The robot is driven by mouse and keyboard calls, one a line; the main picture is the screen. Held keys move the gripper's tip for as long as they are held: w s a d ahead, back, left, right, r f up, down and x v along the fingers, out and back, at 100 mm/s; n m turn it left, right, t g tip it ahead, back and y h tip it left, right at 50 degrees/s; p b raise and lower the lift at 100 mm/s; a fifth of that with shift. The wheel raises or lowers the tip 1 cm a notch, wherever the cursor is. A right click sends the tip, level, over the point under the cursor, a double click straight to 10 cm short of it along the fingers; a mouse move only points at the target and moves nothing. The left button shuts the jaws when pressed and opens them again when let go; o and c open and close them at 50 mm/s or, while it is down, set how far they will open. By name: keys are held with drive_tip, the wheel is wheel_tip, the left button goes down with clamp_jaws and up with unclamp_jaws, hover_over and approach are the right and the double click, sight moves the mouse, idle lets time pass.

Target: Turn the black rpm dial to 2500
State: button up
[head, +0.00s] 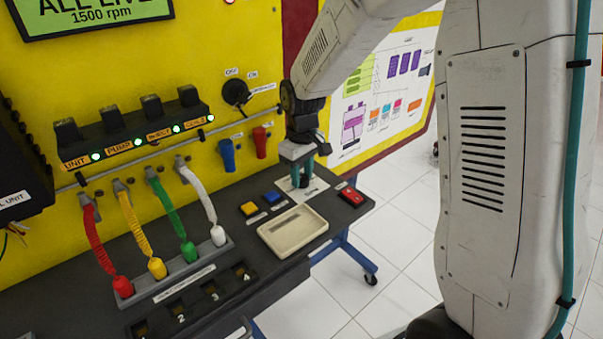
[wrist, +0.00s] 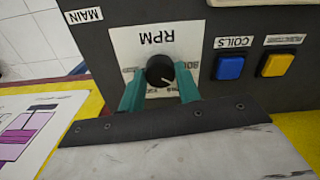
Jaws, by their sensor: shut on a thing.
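The black rpm dial (wrist: 160,70) sits on a white plate marked RPM, which appears upside down in the wrist view. Its white pointer line points to the lower right there. My gripper (wrist: 159,78) is shut on the dial, one teal finger on each side. In the head view my gripper (head: 302,180) points down onto the white plate at the desk's far end, and the dial is hidden by the fingers. Some scale numbers on the plate are covered or too blurred to read. The green display (head: 98,14) reads "ALL LIVE" and 1500 rpm.
A blue button (head: 271,197) and a yellow button (head: 249,208) lie beside the dial plate, and a red switch (head: 350,196) on its other side. A cream tray (head: 293,231) is in front. Several coloured cables plug into the desk at left.

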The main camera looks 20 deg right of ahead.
drive_tip(key=m, duration=0.4)
drive_tip(key=shift+m, duration=0.3)
drive_tip(key=m, duration=0.3)
drive_tip(key=shift+m, duration=0.4)
drive_tip(key=m, duration=0.4)
drive_tip(key=shift+m, duration=2)
drive_tip(key=o, duration=1)
